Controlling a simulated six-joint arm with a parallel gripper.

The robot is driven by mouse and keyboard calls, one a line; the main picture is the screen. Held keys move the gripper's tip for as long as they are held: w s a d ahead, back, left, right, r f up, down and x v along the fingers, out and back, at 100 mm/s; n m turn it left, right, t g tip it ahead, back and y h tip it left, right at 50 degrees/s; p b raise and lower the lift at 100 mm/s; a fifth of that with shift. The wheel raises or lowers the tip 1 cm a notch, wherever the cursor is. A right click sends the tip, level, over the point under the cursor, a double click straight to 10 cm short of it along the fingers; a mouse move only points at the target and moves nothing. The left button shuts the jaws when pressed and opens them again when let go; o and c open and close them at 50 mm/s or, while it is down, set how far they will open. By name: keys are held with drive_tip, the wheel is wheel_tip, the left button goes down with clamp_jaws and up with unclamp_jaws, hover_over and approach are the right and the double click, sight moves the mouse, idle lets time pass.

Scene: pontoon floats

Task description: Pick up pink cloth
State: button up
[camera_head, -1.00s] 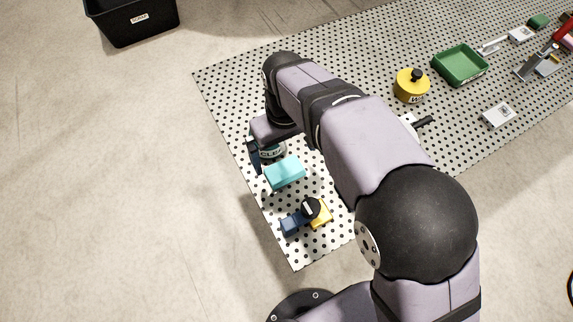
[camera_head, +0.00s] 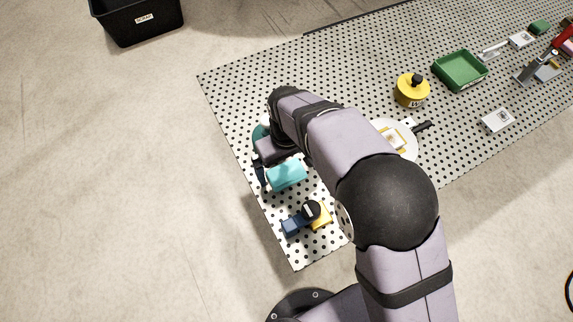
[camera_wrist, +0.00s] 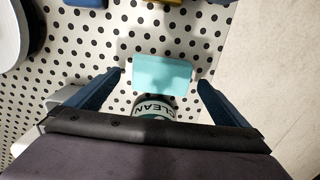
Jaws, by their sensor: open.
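A small pink patch (camera_head: 569,43) shows at the far right edge of the head view, by a red-handled tool. It is cut off by the picture edge, so I cannot tell whether it is the cloth. No other pink thing shows. My gripper (camera_wrist: 159,82) is open in the wrist view, its dark blue fingers spread either side of a teal block (camera_wrist: 163,72). In the head view the teal block (camera_head: 286,174) lies beside my gripper, partly covered by my arm.
A round container marked CLEAN (camera_wrist: 153,107) is below the teal block in the wrist view. A blue and yellow item (camera_head: 322,216), yellow pot (camera_head: 411,91), green tray (camera_head: 460,70) and white plate (camera_head: 408,152) are on the perforated board (camera_head: 235,85). A black bin (camera_head: 150,30) stands on the floor.

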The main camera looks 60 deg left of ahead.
drive_tip(key=shift+f, duration=0.55)
drive_tip(key=c, duration=1.1)
drive_tip(key=shift+r, duration=0.15)
drive_tip(key=shift+r+b, duration=0.35)
drive_tip(key=shift+b, duration=0.1)
drive_tip(key=shift+d+b, duration=0.3)
drive_tip(key=shift+d, duration=0.35)
drive_tip(key=d, duration=0.1)
drive_tip(key=d+b, duration=0.1)
drive_tip(key=d, duration=0.1)
drive_tip(key=shift+r, duration=0.2)
wheel_tip(320, 180, up, 14)
drive_tip(key=shift+a+f+b, duration=0.15)
drive_tip(key=shift+b, duration=0.55)
